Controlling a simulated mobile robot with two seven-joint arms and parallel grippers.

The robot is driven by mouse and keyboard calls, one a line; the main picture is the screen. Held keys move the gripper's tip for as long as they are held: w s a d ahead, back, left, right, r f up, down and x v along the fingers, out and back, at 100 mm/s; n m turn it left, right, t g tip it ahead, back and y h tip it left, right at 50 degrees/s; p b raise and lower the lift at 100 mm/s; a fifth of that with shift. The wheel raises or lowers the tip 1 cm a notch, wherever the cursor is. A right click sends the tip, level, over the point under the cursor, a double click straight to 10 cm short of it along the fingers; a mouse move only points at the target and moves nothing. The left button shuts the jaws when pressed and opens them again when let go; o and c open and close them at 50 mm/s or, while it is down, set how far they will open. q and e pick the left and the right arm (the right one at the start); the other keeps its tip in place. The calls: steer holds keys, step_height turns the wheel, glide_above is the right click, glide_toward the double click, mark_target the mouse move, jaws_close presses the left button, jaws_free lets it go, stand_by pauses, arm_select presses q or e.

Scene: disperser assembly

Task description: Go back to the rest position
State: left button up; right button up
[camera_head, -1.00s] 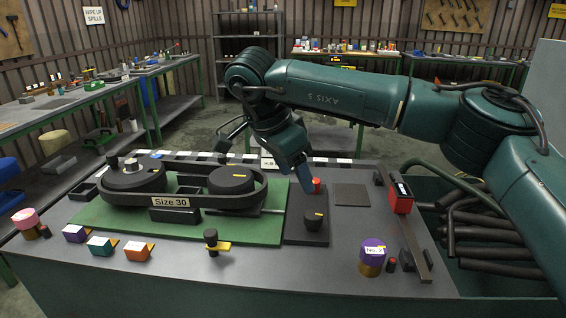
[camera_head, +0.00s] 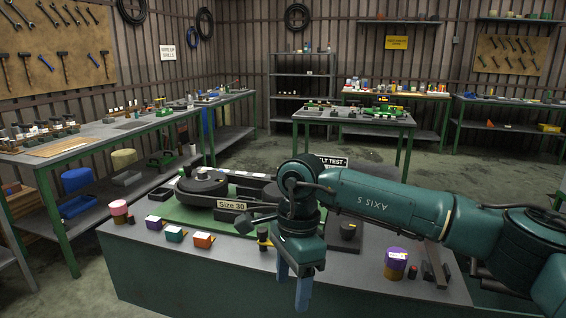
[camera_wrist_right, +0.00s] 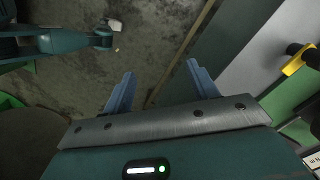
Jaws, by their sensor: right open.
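My right gripper (camera_head: 291,290) hangs fingers down in front of the bench's front face in the head view. In the right wrist view its two blue fingers (camera_wrist_right: 160,74) are spread apart with nothing between them, over concrete floor. My left gripper does not show in the head view. A teal arm part (camera_wrist_right: 60,42) shows at the upper left of the wrist view, and I make out no jaws on it.
The bench (camera_head: 200,270) holds a belt unit labelled Size 30 (camera_head: 232,205) on a green plate, small coloured blocks (camera_head: 203,240) and a purple-topped cylinder (camera_head: 396,262). My right arm covers part of the bench. Floor is open behind it (camera_head: 250,155).

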steer(key=s+a+r+m+g+y+p, duration=0.25)
steer(key=s+a+m+g+y, duration=0.4)
steer(key=s+a+y, duration=0.85)
steer(key=w+d+r+m+t+y+p, duration=0.1)
steer(key=w+d+m+t+y, duration=0.25)
steer(key=m+t, duration=0.6)
steer(key=w+d+r+m+t+y, duration=0.3)
steer(key=m+t, duration=0.4)
steer(key=m, duration=0.6)
steer(key=w+d+f+m+t+h+p, duration=0.2)
steer(key=d+f+m+t+h, duration=0.7)
steer(key=f+m+h, duration=0.6)
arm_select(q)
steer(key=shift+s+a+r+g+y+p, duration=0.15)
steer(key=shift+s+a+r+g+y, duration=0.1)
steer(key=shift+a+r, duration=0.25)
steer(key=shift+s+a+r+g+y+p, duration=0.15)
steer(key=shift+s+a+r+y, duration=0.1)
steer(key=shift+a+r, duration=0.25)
arm_select(e)
steer(key=s+d+f+m+g+h, duration=0.4)
steer(key=s+d+f+m+g, duration=0.3)
steer(key=s+d+f+m, duration=0.4)
steer(key=shift+s+d+f+m, duration=0.4)
steer(key=shift+s+d+f, duration=0.25)
steer(key=shift+f, duration=0.25)
